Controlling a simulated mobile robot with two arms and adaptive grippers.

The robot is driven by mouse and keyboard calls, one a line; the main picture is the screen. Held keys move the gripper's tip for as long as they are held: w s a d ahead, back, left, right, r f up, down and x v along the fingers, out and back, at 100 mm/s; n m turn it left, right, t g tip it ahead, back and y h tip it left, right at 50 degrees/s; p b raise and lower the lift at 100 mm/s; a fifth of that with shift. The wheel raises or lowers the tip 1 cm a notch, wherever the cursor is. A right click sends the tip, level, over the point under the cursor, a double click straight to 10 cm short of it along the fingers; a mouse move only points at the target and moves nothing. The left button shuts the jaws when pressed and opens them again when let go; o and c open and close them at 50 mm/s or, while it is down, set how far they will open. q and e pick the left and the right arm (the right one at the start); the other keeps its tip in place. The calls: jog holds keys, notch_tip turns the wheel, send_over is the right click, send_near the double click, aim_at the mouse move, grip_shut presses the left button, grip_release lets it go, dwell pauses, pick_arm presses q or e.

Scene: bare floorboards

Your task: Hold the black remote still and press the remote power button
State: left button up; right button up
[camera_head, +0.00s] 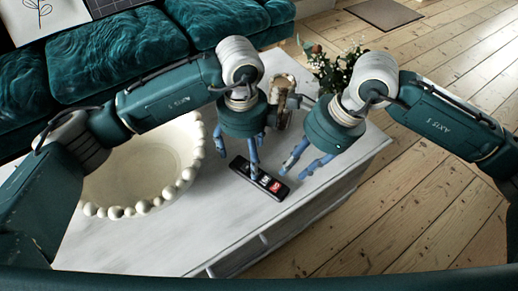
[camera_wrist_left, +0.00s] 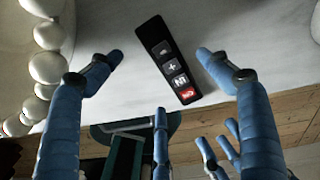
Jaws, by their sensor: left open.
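The black remote (camera_head: 241,168) lies flat on the pale table top, with light-marked buttons and a red one (camera_head: 275,187) near its right end. The left wrist view shows the remote (camera_wrist_left: 166,50) too, its red button (camera_wrist_left: 188,93) nearest the camera; I cannot tell which button is power. My left gripper (camera_head: 239,160) is open above the remote. In the head view one finger overlaps the remote; contact cannot be told. In the left wrist view its fingertips (camera_wrist_left: 160,57) stand on either side of the remote. My right gripper (camera_head: 294,173) is open and empty, just right of the remote.
A cream bowl (camera_head: 184,182) with a beaded rim stands close on the left. A glass vessel (camera_head: 281,86) and a flower bunch (camera_head: 345,72) are behind the grippers. The table's front edge is near the remote. A teal sofa (camera_head: 120,50) is behind the table.

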aim_at(247, 173)
pick_arm(q)
notch_tip(247, 173, down, 8)
dwell(0.4)
jog(key=c, duration=1.3)
jog(key=shift+c, duration=0.2)
pick_arm(e)
jog(key=shift+c, duration=0.5)
grip_shut()
jog(key=shift+a, duration=0.1)
